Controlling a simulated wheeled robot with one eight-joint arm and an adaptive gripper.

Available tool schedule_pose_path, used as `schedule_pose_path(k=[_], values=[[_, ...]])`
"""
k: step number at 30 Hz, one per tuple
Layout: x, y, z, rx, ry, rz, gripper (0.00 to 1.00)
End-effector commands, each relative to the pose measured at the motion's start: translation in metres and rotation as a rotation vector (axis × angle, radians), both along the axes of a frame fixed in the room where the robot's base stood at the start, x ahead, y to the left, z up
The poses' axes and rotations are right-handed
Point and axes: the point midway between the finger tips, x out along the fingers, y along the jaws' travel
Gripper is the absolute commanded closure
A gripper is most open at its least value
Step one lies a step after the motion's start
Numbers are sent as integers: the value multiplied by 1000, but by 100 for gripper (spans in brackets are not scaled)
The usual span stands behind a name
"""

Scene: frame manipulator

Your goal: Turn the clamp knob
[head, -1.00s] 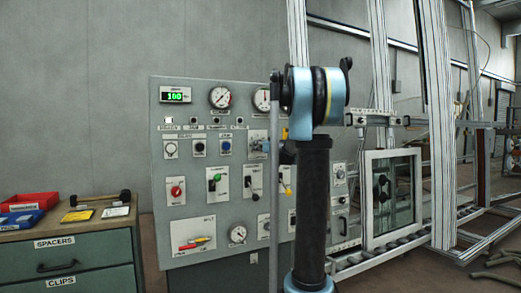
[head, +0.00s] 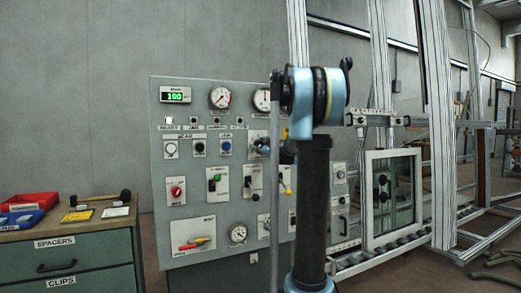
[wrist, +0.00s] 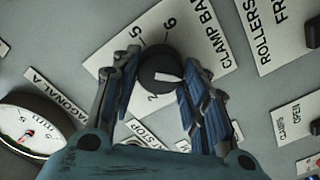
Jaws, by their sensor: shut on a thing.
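The clamp knob (wrist: 160,70) is round and black with a white pointer mark. It sits on a pale plate (wrist: 205,28) lettered "CLAMP BA", cut off by the frame edge, with numbers 2, 5 and 6 readable around the knob. The white mark points to the right in the wrist view. My gripper (wrist: 158,80) has its dark blue-grey fingers on either side of the knob and is shut on it. In the head view my arm stands in front of the right part of the control panel (head: 200,110), and the knob cannot be made out.
A dial gauge (wrist: 30,130) is at the lower left of the wrist view. A plate lettered "ROLLERS" (wrist: 268,35) is to the right. In the head view, a drawer cabinet (head: 70,265) with a red bin (head: 30,200) stands left, and a framed glass pane (head: 400,215) stands right.

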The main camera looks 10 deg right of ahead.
Motion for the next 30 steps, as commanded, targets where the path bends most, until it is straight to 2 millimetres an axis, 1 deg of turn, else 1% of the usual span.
schedule_pose_path(k=[8,20,21,23,30], values=[[0,0,0,-51,-17,0,83],[0,1,0,-55,-18,1,83],[0,1,0,-54,-18,1,50],[-1,1,0,-54,-18,1,38],[-1,0,0,-54,-17,1,38]])
